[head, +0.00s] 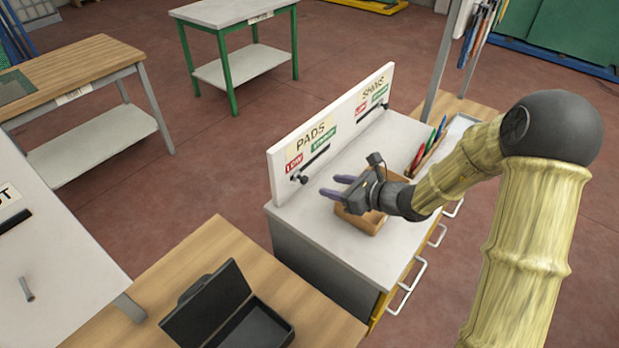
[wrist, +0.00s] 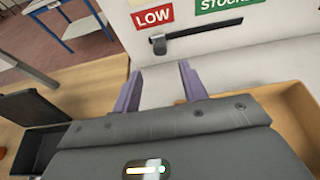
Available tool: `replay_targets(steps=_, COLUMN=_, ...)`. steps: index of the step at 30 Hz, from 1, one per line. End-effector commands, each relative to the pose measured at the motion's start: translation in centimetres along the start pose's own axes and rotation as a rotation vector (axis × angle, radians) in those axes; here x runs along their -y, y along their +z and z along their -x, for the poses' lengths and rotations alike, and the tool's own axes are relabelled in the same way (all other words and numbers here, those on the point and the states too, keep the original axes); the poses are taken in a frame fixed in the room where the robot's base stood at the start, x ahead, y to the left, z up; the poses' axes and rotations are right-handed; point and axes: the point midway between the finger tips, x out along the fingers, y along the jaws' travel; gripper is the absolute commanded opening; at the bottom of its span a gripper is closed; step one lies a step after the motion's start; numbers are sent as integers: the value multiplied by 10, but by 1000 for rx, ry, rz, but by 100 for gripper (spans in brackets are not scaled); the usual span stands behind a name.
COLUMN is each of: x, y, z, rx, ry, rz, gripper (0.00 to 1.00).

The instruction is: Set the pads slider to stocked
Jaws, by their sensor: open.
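The pads slider has a dark knob (head: 303,180) at the left end of its short black track, on the LOW side of the white board (head: 282,178). In the wrist view the knob (wrist: 159,46) sits below the red LOW label (wrist: 153,17). The track runs right below the green label (wrist: 220,3), whose word is cut off at the edge. My gripper (head: 335,187) has two purple fingers spread apart, with nothing between them. In the wrist view the gripper (wrist: 160,70) points at the board, its fingertips just short of the knob and apparently not touching it.
A tan bin (head: 362,222) stands on the white cabinet top (head: 312,225) under my gripper. A shims slider (head: 385,106) is farther right on the board. Coloured tools (head: 428,145) lie behind my wrist. An open black case (head: 215,300) rests on the wooden table.

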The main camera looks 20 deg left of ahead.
Motion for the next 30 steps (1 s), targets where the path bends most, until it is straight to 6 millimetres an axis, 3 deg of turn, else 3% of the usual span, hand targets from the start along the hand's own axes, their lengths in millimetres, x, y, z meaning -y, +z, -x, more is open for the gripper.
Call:
replay_targets(steps=9, x=-1, y=2, z=-57, rx=-1, ry=3, rz=-2, gripper=43)
replay_targets(steps=15, x=0, y=1, z=-84, rx=0, ry=1, rz=-1, gripper=43)
replay_targets(steps=26, x=0, y=0, z=-92, rx=0, ry=0, rz=0, gripper=43)
replay_targets(steps=30, x=0, y=0, z=-91, rx=0, ry=0, rz=0, gripper=19)
